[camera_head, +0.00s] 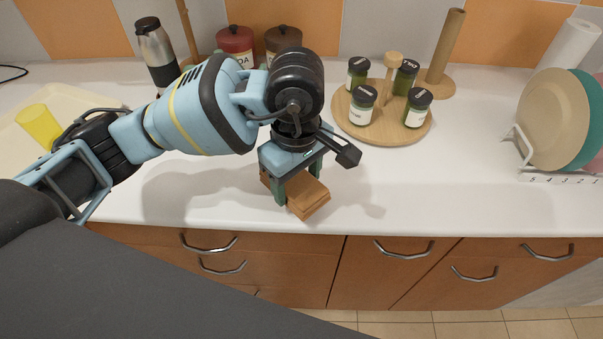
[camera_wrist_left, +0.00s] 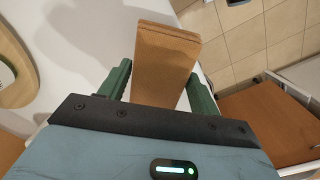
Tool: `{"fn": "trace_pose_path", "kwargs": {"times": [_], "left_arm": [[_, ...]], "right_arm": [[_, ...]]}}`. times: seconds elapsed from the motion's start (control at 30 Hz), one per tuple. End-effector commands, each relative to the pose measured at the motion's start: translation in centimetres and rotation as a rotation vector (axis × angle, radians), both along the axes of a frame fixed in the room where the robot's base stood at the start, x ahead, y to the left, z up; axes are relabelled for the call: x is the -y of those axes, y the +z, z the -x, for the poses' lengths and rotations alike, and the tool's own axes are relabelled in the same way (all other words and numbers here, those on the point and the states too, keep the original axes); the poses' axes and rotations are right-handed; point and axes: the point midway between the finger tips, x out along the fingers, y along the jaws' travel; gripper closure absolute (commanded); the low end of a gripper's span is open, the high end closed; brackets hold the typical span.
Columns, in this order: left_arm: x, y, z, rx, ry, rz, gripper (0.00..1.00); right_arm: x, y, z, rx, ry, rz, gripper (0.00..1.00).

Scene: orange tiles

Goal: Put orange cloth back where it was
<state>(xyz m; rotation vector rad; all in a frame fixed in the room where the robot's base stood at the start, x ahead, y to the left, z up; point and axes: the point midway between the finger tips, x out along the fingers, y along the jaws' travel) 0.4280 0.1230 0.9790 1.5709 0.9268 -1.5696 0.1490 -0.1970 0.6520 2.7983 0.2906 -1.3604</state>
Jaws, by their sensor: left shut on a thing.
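The folded orange-brown cloth (camera_head: 309,199) is near the front edge of the white counter in the head view. My left gripper (camera_head: 297,190) is above it with its green fingers on either side, shut on the cloth. In the left wrist view the cloth (camera_wrist_left: 165,62) stands out between the two green fingers (camera_wrist_left: 158,82) as a flat, layered block. Whether the cloth touches the counter is hard to tell. My right gripper is not in view.
A round wooden stand (camera_head: 382,128) with several green-filled jars is to the right. A plate rack (camera_head: 522,150) stands at far right. A pale tray (camera_head: 12,125) with a yellow cup (camera_head: 38,124) is at left. The front counter between the cloth and the rack is clear.

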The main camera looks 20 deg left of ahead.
Motion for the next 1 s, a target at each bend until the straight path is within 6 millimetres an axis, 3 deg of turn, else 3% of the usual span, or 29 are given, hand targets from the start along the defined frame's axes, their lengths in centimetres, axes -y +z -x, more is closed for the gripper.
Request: {"fn": "trace_pose_path", "kwargs": {"times": [0.1,0.23,0.57,0.8,1.0], "left_arm": [[-0.2,-0.1,-1.9,0.000,0.002,0.001,0.58],[-0.3,-0.2,-2.9,0.001,0.001,0.000,0.58],[-0.5,-0.3,-3.8,0.001,0.002,0.000,0.58],[-0.5,-3.4,-3.9,0.000,0.000,0.001,0.58],[-0.5,-3.9,-3.9,0.001,-0.002,0.000,0.58]], "right_arm": [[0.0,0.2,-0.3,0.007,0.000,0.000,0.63],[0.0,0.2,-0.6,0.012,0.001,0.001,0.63],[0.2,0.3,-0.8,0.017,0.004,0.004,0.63],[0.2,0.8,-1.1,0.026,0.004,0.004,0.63],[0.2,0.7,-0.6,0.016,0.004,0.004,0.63]]}}
